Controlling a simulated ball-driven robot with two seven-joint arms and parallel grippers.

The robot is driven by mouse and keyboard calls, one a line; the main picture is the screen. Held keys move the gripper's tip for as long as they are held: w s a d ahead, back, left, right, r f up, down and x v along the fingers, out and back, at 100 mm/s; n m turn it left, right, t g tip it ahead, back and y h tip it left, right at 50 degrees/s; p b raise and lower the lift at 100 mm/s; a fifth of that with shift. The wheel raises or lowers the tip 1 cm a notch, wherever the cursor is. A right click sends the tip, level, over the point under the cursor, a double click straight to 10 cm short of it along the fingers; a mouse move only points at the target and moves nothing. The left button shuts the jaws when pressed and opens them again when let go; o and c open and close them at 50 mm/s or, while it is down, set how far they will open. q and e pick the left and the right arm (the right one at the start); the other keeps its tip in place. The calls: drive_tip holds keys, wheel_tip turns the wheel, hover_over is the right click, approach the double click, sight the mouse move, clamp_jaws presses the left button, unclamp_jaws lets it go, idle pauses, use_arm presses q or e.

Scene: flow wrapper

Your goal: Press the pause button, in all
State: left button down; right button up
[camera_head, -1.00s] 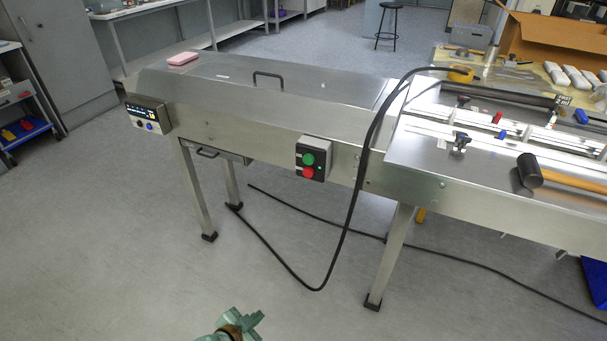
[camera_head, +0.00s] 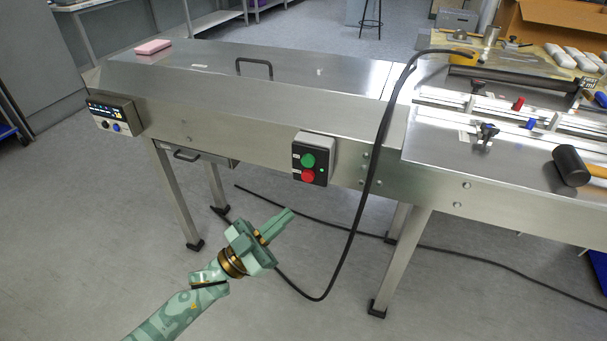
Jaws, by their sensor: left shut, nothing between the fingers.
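A control box (camera_head: 313,160) on the machine's front carries a round green button (camera_head: 308,160) above a round red button (camera_head: 307,176). A panel (camera_head: 113,115) at the machine's left end has a lit display, a dark knob or button and a blue button (camera_head: 116,127). The labels are too small to read, so I cannot tell which button is the pause button. My left gripper (camera_head: 287,217) is shut and empty, below and slightly left of the control box, apart from the machine. My right gripper is out of view.
A black cable (camera_head: 362,195) loops down in front of the machine, right of the control box. A black handle (camera_head: 254,66) and a pink block (camera_head: 153,47) are on the metal cover. A mallet (camera_head: 571,166) lies on the right deck. Grey floor is open in front.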

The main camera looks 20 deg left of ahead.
sight(308, 176)
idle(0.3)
